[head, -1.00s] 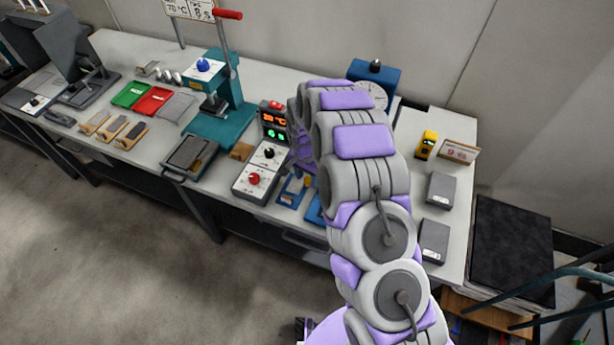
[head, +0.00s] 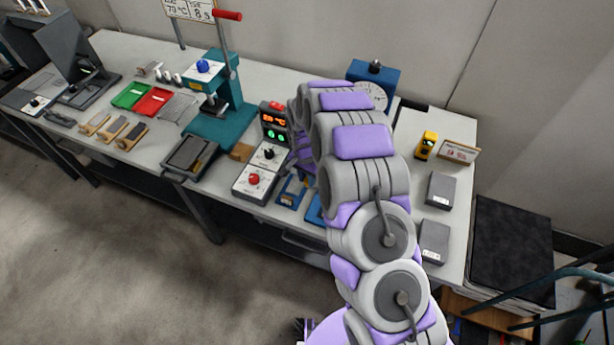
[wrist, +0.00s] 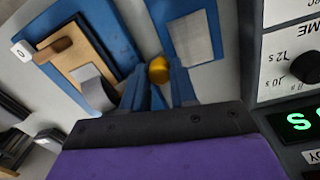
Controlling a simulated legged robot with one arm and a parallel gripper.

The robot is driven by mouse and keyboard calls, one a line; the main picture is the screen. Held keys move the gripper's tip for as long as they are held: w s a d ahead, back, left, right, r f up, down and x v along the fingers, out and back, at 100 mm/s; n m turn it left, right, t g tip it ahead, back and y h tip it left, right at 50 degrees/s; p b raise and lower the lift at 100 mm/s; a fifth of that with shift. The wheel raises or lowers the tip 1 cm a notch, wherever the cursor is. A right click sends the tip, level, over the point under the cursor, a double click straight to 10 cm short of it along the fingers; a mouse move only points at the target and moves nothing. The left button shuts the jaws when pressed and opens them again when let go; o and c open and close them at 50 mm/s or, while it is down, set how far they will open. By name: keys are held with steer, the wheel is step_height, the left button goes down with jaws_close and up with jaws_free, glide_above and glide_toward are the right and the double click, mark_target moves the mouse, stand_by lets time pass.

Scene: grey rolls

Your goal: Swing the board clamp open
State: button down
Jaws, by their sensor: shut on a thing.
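The board clamp is a blue board fixture (head: 291,193) at the front edge of the bench in the head view, partly behind my arm. In the wrist view a blue board (wrist: 205,18) carries a grey plate (wrist: 190,38), and a rounded yellow knob (wrist: 158,70) stands near it. My gripper (wrist: 158,82) has its blue fingers on either side of the knob and is shut on it. My gripper's tips are hidden behind my arm in the head view. How far the clamp is swung cannot be told.
A control box (head: 257,178) with dials and a lit display stands just left of the clamp; its face is close at the right in the wrist view. A second blue board (wrist: 75,55) holds a wooden piece. A teal press (head: 222,115) stands further left. Grey boxes (head: 440,190) lie right.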

steer(key=shift+r, duration=0.1)
steer(key=s+n+p, duration=0.1)
steer(key=n, duration=0.2)
steer(key=shift+s, duration=0.15)
steer(key=n, duration=0.1)
steer(key=s+n+p, duration=0.1)
steer(key=n, duration=0.1)
steer(key=s+n, duration=0.1)
steer(key=shift+d+p, duration=0.35)
steer(key=shift+p, duration=0.05)
steer(key=n, duration=0.2)
steer(key=s+d+n+p, duration=0.1)
steer(key=n+p, duration=0.1)
steer(key=n, duration=0.1)
steer(key=shift+s+d+n+t, duration=0.3)
steer(key=shift+d, duration=0.05)
steer(key=shift+s+d+n+p, duration=0.2)
steer(key=shift+d+n+p, duration=0.2)
steer(key=shift+n, duration=0.8)
steer(key=shift+d, duration=0.1)
steer(key=c, duration=0.9)
jaws_free()
